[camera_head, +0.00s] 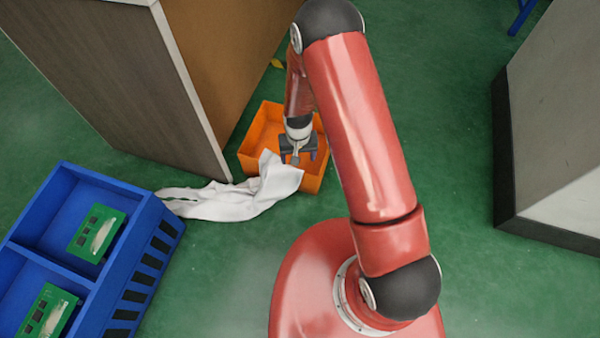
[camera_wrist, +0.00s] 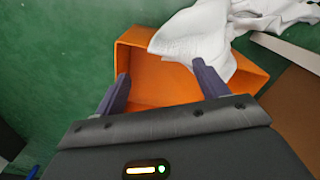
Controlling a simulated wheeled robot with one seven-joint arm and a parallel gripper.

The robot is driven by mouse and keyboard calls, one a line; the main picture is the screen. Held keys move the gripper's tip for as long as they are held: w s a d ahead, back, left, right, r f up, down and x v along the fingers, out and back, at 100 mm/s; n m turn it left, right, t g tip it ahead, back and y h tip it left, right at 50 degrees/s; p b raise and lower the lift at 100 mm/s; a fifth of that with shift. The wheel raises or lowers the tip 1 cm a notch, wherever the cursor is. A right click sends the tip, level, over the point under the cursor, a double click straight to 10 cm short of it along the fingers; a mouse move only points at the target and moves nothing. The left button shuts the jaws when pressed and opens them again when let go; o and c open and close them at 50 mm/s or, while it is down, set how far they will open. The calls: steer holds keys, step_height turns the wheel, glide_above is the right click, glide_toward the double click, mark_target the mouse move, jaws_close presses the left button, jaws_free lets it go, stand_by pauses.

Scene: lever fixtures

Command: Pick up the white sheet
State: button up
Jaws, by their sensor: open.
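The white sheet (camera_head: 235,200) lies crumpled on the green floor, with one end draped over the near edge of an orange bin (camera_head: 250,148). In the wrist view the sheet (camera_wrist: 190,38) hangs over the rim of the orange bin (camera_wrist: 150,75), at the upper right. My gripper (camera_head: 296,158) is over the bin beside the draped end of the sheet. In the wrist view my gripper (camera_wrist: 160,80) has its two fingers spread, with nothing held between them. The right finger is close to the sheet; I cannot tell if they touch.
A blue crate (camera_head: 150,240) with green circuit boards (camera_head: 95,232) stands at the lower left. A brown cabinet (camera_head: 120,75) rises close behind the sheet and beside the bin. A grey block (camera_head: 555,130) stands at the right. Green floor is free between.

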mark_target(299, 172)
step_height(299, 172, down, 8)
steer(key=b, duration=0.4)
steer(key=shift+b, duration=0.4)
steer(key=shift+f+b, duration=1.25)
steer(key=shift+f, duration=0.15)
